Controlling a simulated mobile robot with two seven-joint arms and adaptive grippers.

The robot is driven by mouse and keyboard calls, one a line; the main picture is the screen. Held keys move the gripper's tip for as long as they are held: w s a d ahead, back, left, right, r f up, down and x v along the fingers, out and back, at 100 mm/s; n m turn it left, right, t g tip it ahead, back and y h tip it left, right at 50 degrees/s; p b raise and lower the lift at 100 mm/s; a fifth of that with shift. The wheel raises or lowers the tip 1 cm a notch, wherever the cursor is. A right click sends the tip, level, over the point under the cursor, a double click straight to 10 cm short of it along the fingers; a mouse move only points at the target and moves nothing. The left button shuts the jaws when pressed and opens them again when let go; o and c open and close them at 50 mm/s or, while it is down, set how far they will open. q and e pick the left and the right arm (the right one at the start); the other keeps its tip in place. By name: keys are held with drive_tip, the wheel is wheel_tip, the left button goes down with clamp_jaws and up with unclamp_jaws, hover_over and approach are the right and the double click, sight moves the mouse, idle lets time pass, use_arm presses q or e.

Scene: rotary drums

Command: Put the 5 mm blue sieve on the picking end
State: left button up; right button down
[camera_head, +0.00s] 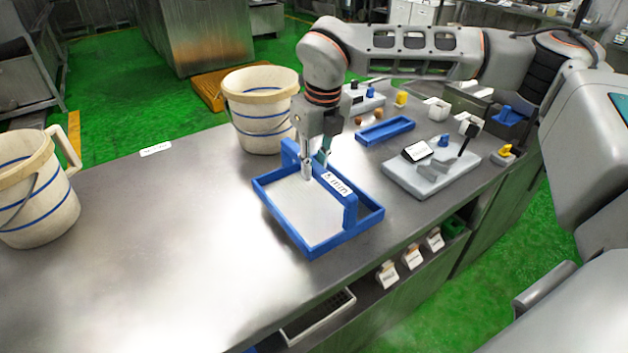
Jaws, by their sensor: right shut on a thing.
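The blue sieve (270,204) has a blue rectangular frame, a pale mesh floor and upright blue end pieces. A white label (335,184) reading "5 mm" shows on it. It is at the middle of the steel table; I cannot tell whether it touches the top. My right gripper (316,167) points down over the sieve's far part, shut on it; its fingers partly hide the grip. A small white label (156,149) lies on the table's far left edge, its text too small to read. My left gripper is not in view.
A white bucket with blue bands (262,115) stands just behind the sieve, and another bucket (32,195) is at far left. A grey scale-like device (445,172) and a blue tray (385,131) are to the right. The steel table's (160,250) left half is bare between them.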

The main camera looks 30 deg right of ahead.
hover_over(314, 202)
drive_tip(key=shift+f, duration=2.1)
drive_tip(key=shift+f, duration=0.1)
drive_tip(key=c, duration=1.9)
unclamp_jaws()
drive_tip(key=shift+f, duration=0.1)
drive_tip(key=shift+r, duration=0.4)
drive_tip(key=r, duration=0.3)
drive_tip(key=s+r, duration=0.1)
drive_tip(key=r, duration=0.7)
drive_tip(key=shift+s+d+r, duration=0.15)
drive_tip(key=shift+s+r, duration=0.05)
drive_tip(key=shift+s, duration=0.15)
drive_tip(key=shift+s+f, duration=0.1)
